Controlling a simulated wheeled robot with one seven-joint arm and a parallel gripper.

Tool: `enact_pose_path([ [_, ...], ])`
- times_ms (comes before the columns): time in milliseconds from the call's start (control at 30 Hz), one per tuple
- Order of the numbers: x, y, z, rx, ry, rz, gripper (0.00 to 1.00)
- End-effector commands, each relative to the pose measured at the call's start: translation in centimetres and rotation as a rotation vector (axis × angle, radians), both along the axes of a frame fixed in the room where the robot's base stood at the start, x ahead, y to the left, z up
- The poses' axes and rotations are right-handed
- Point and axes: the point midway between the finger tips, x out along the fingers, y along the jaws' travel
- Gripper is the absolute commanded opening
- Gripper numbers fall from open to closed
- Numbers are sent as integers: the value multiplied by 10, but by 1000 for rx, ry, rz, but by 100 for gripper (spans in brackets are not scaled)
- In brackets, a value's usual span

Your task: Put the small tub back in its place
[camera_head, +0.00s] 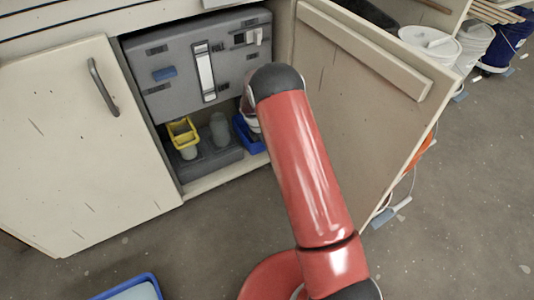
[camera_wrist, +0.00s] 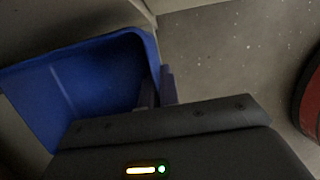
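A small blue tub (camera_head: 247,133) is inside the open cupboard, at the right end of its floor, partly hidden behind my arm. In the wrist view the blue tub (camera_wrist: 75,85) fills the left side, and its inside looks empty. My gripper (camera_wrist: 158,88) is at the tub's right-hand wall, with one dark finger inside and one outside, close together on the wall. In the head view my gripper is hidden by my arm. What lies under the tub cannot be seen.
A yellow tub (camera_head: 182,132) and a grey cylinder (camera_head: 219,130) stand left of the blue tub. A grey panelled unit (camera_head: 190,70) is above them. The open cupboard door (camera_head: 350,100) bounds the right side. Another blue-rimmed tub (camera_head: 150,277) is at the lower left. Buckets (camera_head: 430,45) stand beyond the door.

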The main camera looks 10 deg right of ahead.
Motion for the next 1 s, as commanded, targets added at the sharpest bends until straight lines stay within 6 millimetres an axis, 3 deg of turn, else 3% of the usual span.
enact_pose_path([
  [233, 0, 0, -20, 0, 0, -1, 0],
  [500, 0, 0, -57, 0, -1, -2, 0],
  [867, 0, 0, -61, 1, -2, -1, 0],
  [1000, 0, 0, -60, 0, -1, -2, 20],
])
